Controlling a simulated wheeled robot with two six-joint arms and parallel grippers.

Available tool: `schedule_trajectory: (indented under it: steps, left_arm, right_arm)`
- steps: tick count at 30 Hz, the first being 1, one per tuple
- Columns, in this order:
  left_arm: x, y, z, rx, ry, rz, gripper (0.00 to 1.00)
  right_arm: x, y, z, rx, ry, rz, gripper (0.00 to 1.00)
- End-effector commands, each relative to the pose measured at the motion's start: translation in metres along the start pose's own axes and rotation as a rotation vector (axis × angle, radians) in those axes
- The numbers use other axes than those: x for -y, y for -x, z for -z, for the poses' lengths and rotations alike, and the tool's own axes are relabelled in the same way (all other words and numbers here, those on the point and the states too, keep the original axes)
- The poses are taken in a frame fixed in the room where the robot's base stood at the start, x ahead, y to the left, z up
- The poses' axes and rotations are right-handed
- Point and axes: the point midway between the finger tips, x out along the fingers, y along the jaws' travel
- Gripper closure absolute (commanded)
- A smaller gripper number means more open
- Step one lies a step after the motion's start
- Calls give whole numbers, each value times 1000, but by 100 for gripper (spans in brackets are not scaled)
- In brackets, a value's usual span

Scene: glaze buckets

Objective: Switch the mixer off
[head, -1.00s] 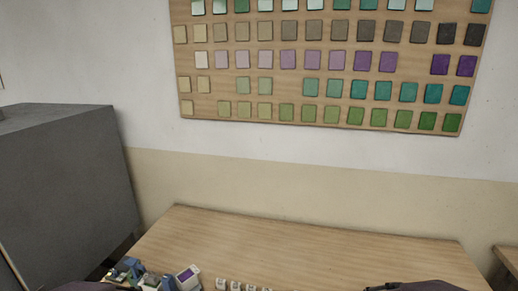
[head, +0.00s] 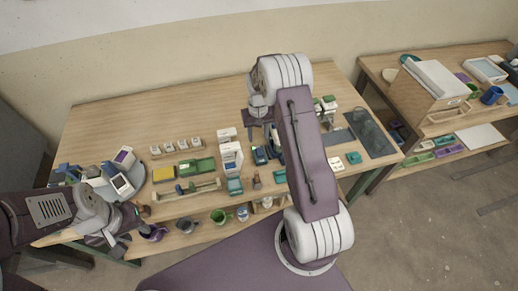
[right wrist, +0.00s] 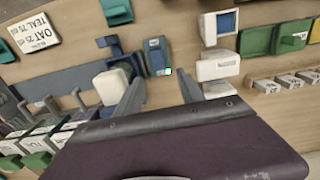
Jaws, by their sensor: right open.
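A small blue box (right wrist: 157,57) with a white label and a lit green spot lies just beyond my right gripper (right wrist: 160,88) in the right wrist view. It also shows in the head view (head: 260,156). Beside it stands a dark blue device (right wrist: 122,62) with a pale rounded part, which looks like the mixer; my right finger partly covers it. My right gripper is open and empty, its fingers apart above the table, with nothing between them. In the head view, my right arm hides part of this area. My left gripper (head: 116,238) is at the table's front left; its fingers are unclear.
A white device with a blue screen (right wrist: 219,23) stands beside the blue box. A lower shelf holds several buckets (head: 218,216). The table's back left is clear.

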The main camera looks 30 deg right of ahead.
Motion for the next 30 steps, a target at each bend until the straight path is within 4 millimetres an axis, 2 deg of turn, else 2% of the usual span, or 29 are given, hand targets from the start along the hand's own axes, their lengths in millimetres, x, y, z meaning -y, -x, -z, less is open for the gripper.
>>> schedule_trajectory:
  steps: [4,7,15,18,22,29,30]
  left_arm:
    - [0,2,0,0,0,0,64]
    - [0,4,1,0,0,0,64]
    - [0,16,2,0,0,0,64]
    - [0,18,2,0,0,0,64]
    - [0,18,2,0,0,0,64]
    - [0,18,2,0,0,0,64]
    - [0,18,2,0,0,0,64]
  right_arm:
    - [-4,-2,-2,6,-11,0,55]
    - [-4,-13,-2,9,-10,0,55]
    - [-4,-67,-3,8,-10,0,55]
    - [-4,-81,-2,7,-10,0,55]
    - [-4,-90,-2,4,-10,0,55]
    - [-4,-91,-2,4,-10,0,55]
    - [-4,-91,-2,4,-10,0,66]
